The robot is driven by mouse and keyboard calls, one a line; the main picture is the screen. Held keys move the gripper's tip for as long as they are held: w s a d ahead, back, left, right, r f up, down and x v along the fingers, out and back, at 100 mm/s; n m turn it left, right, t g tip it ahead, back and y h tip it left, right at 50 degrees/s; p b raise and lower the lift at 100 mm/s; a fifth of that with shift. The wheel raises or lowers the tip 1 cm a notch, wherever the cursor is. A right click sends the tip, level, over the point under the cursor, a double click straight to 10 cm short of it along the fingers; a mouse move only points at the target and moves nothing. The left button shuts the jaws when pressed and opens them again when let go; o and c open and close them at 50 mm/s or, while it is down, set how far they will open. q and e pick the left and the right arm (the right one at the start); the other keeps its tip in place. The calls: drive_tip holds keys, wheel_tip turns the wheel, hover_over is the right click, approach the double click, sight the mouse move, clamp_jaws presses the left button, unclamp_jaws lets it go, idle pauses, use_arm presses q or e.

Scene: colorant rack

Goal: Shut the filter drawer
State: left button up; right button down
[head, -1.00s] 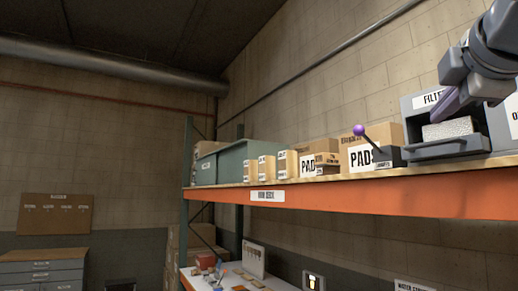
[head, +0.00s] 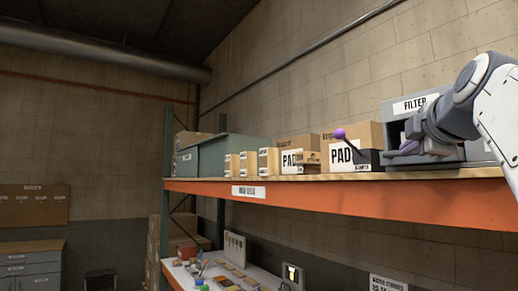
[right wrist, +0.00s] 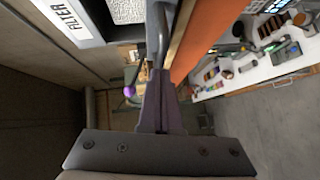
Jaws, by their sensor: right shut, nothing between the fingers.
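The grey filter box (head: 415,104) with a FILTER label stands on the shelf at the right of the head view. Its drawer (head: 405,160) sticks out below the label, partly hidden by my right arm. In the right wrist view a pale speckled filter block (right wrist: 126,10) shows in the open drawer, behind the grey drawer front (right wrist: 158,30). My right gripper (head: 406,146) is shut and empty, with its purple fingers (right wrist: 158,75) at the front of the drawer. I cannot tell whether they touch it. My left gripper is out of view.
A dark block with a purple-knobbed lever (head: 340,134) stands just left of the drawer. Cardboard boxes (head: 297,152) and a teal bin (head: 222,155) stand farther along the orange-edged shelf (head: 350,198). A cluttered white bench (head: 190,278) is below.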

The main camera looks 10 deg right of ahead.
drive_tip(key=shift+d, duration=0.15)
drive_tip(key=shift+w+d, duration=0.3)
drive_tip(key=shift+d, duration=0.4)
drive_tip(key=shift+w+d, duration=0.3)
drive_tip(key=shift+d, duration=0.35)
drive_tip(key=shift+w+d, duration=0.3)
drive_tip(key=shift+d, duration=0.4)
